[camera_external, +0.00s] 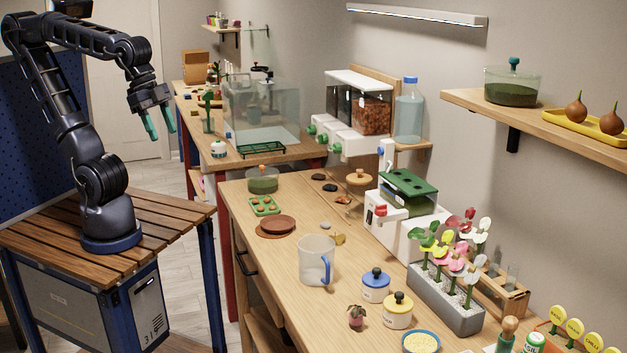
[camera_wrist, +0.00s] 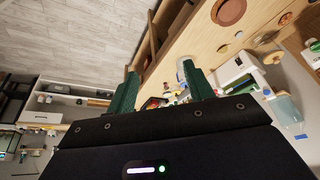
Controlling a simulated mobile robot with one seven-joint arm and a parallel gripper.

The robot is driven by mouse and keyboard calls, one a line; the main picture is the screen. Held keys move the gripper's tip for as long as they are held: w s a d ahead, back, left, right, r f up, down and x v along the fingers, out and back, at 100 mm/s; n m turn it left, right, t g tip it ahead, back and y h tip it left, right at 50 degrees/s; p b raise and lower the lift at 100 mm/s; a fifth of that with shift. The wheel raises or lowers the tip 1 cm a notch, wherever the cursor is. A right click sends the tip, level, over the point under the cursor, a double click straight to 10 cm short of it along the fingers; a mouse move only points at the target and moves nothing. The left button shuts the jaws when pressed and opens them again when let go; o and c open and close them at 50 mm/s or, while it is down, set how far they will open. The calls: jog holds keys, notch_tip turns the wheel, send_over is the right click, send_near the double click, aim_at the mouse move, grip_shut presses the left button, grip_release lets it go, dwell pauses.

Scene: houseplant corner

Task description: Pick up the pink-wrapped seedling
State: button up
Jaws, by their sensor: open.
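My gripper (camera_external: 162,128) is open and empty, raised high at the upper left above my wooden-topped base, far from the seedling. In the wrist view, the green fingers of my gripper (camera_wrist: 162,85) are spread apart with nothing held between them. I cannot make out the seedling in the wrist view.
A clear mug (camera_external: 316,260), a blue-lidded jar (camera_external: 375,286) and a yellow-lidded jar (camera_external: 397,311) stand near the seedling. A yellow-filled bowl (camera_external: 421,342) and a grey planter (camera_external: 445,300) with colourful plants are to its right. The counter left of the mug is partly clear.

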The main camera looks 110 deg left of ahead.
jog(key=w+d+r+m+g, duration=0.1)
jog(key=w+m, duration=0.1)
jog(key=w, duration=0.6)
jog(key=w+d+r+m, duration=0.1)
jog(key=w+r+m, duration=0.1)
jog(key=w, duration=0.7)
jog(key=m+g+h, duration=0.2)
jog(key=m+g, duration=0.1)
jog(key=m, duration=0.8)
send_over(354, 306)
jog(key=a, duration=0.2)
notch_tip(354, 306, down, 27)
jog(key=f, duration=0.3)
jog(key=d+f, duration=0.1)
jog(key=f, duration=0.1)
jog(key=shift+w+f, duration=0.15)
jog(key=shift+w, duration=0.1)
jog(key=shift+s+d+f, duration=0.1)
jog(key=shift+d+f, duration=0.1)
jog(key=shift+f, duration=0.65)
jog(key=shift+d+f, duration=0.15)
jog(key=shift+f, duration=0.75)
jog(key=shift+s+d+f, duration=0.1)
jog(key=shift+d+f, duration=0.1)
jog(key=shift+f, duration=0.65)
jog(key=c, duration=1)
jog(key=shift+r, duration=0.1)
